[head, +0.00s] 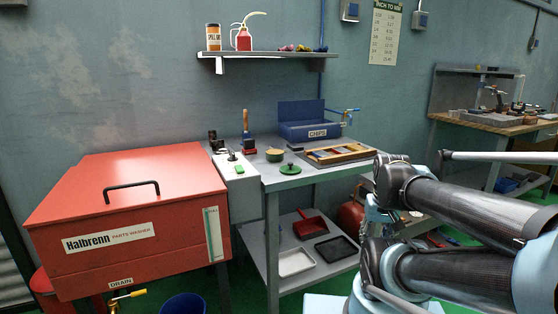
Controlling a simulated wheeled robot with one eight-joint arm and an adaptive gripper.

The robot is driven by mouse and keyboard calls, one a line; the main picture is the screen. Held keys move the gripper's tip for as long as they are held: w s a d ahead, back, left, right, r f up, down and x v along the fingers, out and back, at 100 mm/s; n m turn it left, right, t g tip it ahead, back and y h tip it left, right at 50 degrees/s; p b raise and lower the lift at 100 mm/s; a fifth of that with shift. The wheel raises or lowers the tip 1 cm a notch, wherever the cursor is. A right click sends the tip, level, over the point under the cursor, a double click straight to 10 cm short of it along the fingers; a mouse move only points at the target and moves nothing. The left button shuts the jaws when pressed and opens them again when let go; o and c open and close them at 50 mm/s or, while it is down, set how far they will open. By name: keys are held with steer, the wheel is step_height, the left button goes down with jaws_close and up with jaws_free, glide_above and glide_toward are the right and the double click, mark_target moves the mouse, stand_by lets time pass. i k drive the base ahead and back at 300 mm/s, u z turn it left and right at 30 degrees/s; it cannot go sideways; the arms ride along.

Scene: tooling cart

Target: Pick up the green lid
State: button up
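The green lid (290,169) is a small round disc with a raised knob. It lies flat near the front edge of the grey cart top (270,183), close to its left front corner. Nothing covers it. My arm's dark and pale-blue links fill the lower right, to the right of the lid and apart from it. I cannot make out my gripper or its fingers in this view.
Behind the lid stand a small round pot (274,155), a brush (246,131) and a blue CHIPS box (310,130). A wooden tray (364,155) lies to its right. A grey control box (239,198) and red parts washer (130,220) stand left.

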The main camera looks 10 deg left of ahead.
mark_target(291, 169)
steer(key=z, duration=0.75)
steer(key=k, duration=0.8)
steer(key=u, duration=0.7)
steer(key=i, duration=0.5)
steer(key=z, duration=0.05)
